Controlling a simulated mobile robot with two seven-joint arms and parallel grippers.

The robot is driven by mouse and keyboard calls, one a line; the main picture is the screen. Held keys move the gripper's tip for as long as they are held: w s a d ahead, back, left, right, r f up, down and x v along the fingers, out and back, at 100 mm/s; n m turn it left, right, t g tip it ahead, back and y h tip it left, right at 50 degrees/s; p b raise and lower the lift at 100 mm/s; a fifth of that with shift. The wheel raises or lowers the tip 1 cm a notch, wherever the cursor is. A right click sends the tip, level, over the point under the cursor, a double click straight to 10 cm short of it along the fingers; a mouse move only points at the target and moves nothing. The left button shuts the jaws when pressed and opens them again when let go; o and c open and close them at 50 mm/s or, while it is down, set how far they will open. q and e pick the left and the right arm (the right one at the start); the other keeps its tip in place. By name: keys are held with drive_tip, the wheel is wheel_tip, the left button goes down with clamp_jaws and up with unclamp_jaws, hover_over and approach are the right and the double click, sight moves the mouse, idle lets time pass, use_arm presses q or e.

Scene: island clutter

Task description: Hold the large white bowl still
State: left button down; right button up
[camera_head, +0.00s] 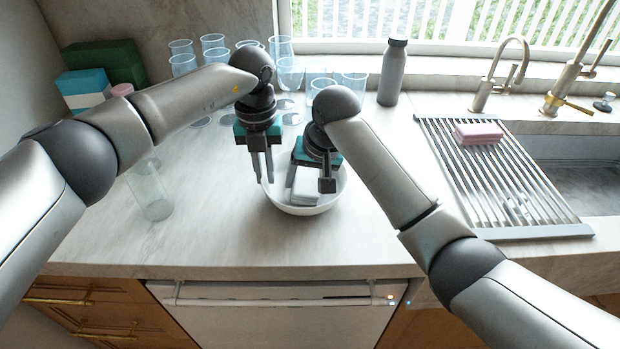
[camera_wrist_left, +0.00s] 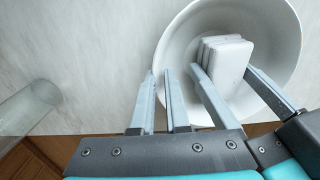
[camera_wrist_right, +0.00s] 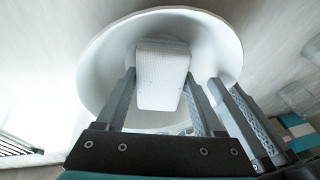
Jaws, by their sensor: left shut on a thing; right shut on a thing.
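The large white bowl (camera_head: 302,209) stands upright on the counter near its front edge; it also shows in the left wrist view (camera_wrist_left: 279,52) and the right wrist view (camera_wrist_right: 98,72). My left gripper (camera_head: 264,178) points down at the bowl's left side, its two fingers close together with the rim between them. My right gripper (camera_head: 309,186) is over the bowl, shut on a white layered block (camera_wrist_right: 162,78). The block also shows in the left wrist view (camera_wrist_left: 226,60), inside the bowl. Whether it touches the bowl's bottom is unclear.
A clear glass (camera_head: 150,192) stands left of the bowl. Several clear glasses (camera_head: 213,46) and a grey bottle (camera_head: 392,73) stand behind. Boxes (camera_head: 84,88) stand back left.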

use_arm(q)
drive_tip(key=shift+a+f, duration=0.1)
drive_tip(key=shift+f, duration=0.1)
use_arm(e)
drive_tip(key=shift+a+r, duration=0.1)
drive_tip(key=shift+a, duration=0.1)
drive_tip(key=shift+d, duration=0.8)
drive_tip(key=shift+f, duration=0.2)
use_arm(q)
drive_tip(key=shift+s, duration=0.1)
use_arm(e)
drive_tip(key=shift+a, duration=0.1)
drive_tip(key=shift+w+a+r, duration=0.2)
drive_tip(key=shift+a, duration=0.55)
drive_tip(key=shift+d, duration=0.1)
drive_tip(key=shift+d+f, duration=0.1)
drive_tip(key=shift+d, duration=0.6)
